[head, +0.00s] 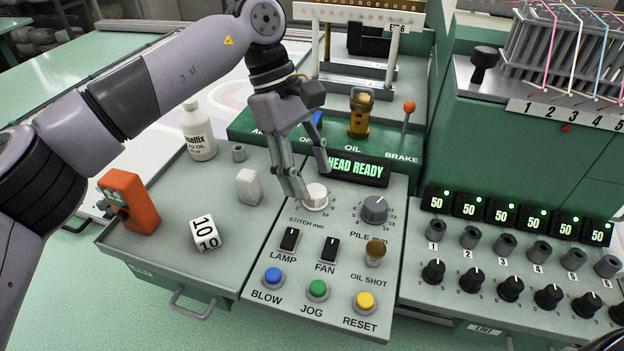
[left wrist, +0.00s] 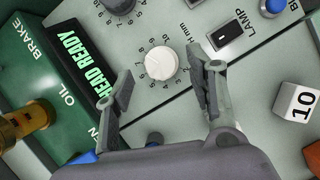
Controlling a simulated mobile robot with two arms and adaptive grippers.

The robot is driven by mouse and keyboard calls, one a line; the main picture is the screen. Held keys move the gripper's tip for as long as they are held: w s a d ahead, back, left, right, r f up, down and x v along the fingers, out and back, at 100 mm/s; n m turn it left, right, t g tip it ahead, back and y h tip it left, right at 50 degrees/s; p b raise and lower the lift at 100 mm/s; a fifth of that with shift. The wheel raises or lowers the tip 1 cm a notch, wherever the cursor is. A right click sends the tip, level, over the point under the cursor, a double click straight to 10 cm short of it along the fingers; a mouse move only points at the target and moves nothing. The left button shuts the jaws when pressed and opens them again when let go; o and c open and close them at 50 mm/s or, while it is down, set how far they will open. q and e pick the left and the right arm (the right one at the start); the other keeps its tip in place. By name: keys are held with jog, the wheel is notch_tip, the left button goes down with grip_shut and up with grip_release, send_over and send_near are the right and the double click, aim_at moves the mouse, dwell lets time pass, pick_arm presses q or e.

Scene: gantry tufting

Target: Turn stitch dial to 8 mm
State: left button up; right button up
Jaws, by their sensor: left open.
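The stitch dial is a round white knob (head: 316,197) on the sloped grey panel, labelled STITCH mm. In the left wrist view the white knob (left wrist: 161,63) sits ahead of the fingertips with numbers around it; its exact setting is too small to read surely. My left gripper (head: 310,183) is above the dial, pointing down. In the left wrist view its two fingers (left wrist: 160,85) are spread with the knob seen between and beyond them. I cannot tell whether they touch it. My right gripper is not in view.
Close by are the grey PILE mm dial (head: 375,209), the LAMP switch (head: 290,239), the FAN switch (head: 329,249) and the HEAD READY display (head: 357,169). A white block (head: 249,187), numbered cube (head: 205,233) and orange tool (head: 130,201) lie left on the side surface.

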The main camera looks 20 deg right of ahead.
pick_arm(q)
jog(key=v, duration=0.9)
jog(key=shift+r, duration=0.2)
jog(key=shift+f, duration=0.1)
